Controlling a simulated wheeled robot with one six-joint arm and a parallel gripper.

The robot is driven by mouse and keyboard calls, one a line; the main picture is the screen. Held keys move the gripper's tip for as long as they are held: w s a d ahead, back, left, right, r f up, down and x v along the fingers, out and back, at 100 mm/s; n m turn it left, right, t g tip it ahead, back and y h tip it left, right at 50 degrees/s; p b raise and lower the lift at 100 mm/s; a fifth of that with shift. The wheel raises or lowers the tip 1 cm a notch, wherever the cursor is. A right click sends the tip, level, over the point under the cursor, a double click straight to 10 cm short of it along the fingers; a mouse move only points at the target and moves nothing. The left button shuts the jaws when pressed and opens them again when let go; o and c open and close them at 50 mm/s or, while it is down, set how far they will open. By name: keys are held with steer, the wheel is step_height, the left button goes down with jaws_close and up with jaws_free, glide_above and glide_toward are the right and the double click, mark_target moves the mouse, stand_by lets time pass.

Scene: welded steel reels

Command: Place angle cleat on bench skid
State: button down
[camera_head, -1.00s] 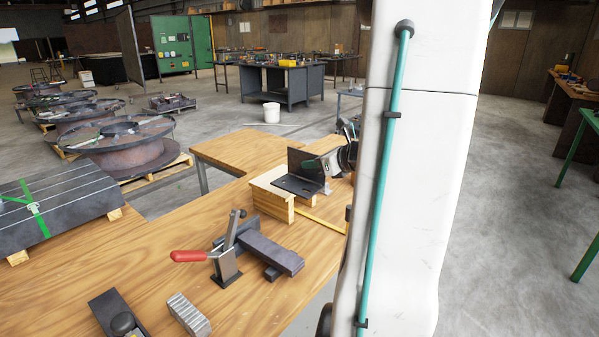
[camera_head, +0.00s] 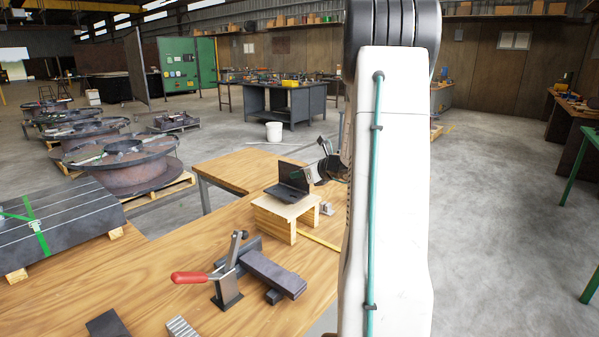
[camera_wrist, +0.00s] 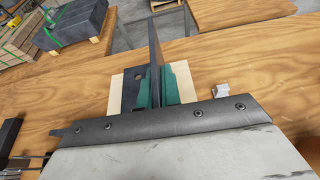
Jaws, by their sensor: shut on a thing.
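The angle cleat (camera_head: 290,184) is a dark L-shaped steel piece with one flat leg and one upright leg. The bench skid (camera_head: 289,211) is a pale board on wooden blocks on the bench. The cleat's flat leg is over the skid's top and looks level with it; I cannot tell whether it fully rests there. In the wrist view my gripper (camera_wrist: 157,88) has its green fingers shut on the cleat's upright leg (camera_wrist: 155,50). The pale skid top (camera_wrist: 115,95) shows on both sides of the cleat. In the head view my arm partly hides the gripper.
A toggle clamp with a red handle (camera_head: 190,278) and dark steel bars (camera_head: 273,272) stand on the bench in front of the skid. A dark slab with a green strap (camera_head: 60,215) is at the left. Bare wooden bench top (camera_head: 150,275) lies between them.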

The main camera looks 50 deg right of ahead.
steer(key=shift+f, duration=0.85)
steer(key=shift+f, duration=0.1)
steer(key=c, duration=1.6)
jaws_free()
steer(key=shift+f, duration=0.1)
